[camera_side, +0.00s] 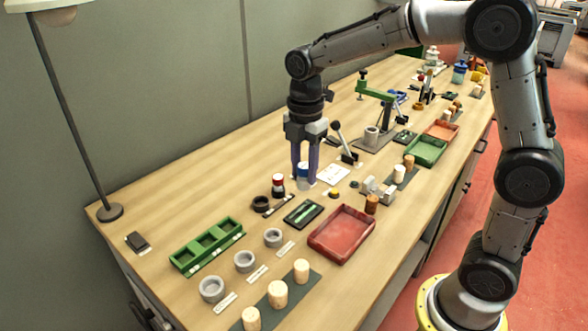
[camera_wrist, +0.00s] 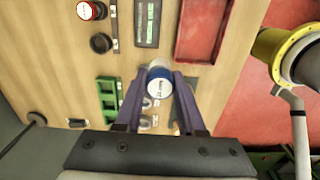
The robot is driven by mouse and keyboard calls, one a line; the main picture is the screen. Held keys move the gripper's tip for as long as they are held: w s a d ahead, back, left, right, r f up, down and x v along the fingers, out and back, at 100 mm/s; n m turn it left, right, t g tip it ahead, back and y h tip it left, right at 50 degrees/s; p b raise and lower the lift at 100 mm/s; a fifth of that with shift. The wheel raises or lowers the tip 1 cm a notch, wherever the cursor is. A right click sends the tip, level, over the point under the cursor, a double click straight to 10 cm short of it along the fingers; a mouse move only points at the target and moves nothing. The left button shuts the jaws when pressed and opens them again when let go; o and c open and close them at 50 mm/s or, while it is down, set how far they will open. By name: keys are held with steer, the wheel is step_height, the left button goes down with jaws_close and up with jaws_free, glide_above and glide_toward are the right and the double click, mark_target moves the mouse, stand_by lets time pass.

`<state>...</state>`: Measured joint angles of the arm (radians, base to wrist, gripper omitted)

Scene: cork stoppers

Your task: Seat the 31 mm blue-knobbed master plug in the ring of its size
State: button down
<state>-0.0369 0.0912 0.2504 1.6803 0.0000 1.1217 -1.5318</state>
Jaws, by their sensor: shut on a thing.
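The blue-knobbed master plug (camera_side: 303,183) is between the fingertips of my gripper (camera_side: 305,180), which is shut on it. In the wrist view its blue rim and pale labelled face (camera_wrist: 159,87) show between the two purple fingers (camera_wrist: 159,100). In the side view it is upright, at or just above the bench; I cannot tell if it touches. Three grey rings stand in a row at the front left: a large one (camera_side: 211,289), a middle one (camera_side: 244,262) and a smaller one (camera_side: 273,237), each by a label strip. The label sizes are too small to read.
A green compartment tray (camera_side: 207,246), a dark gauge (camera_side: 303,213), a red tray (camera_side: 341,232) and several corks (camera_side: 278,294) surround the rings. A lever (camera_side: 343,142) stands behind.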

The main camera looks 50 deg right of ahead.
steer(key=w+a+f+n, duration=0.1)
steer(key=w+a+n, duration=0.15)
steer(key=a, duration=0.65)
steer(key=w+a+n, duration=0.2)
steer(key=w+a, duration=0.1)
steer(key=a, duration=0.6)
steer(key=s+a+f+n, duration=0.2)
steer(key=a+f, duration=0.1)
steer(key=a, duration=0.4)
steer(key=shift+m, duration=0.25)
steer(key=shift+s+f, duration=0.2)
steer(key=shift+f, duration=2.9)
steer(key=shift+f, duration=1.45)
steer(key=shift+c, duration=2.2)
jaws_free()
step_height(320, 180, up, 14)
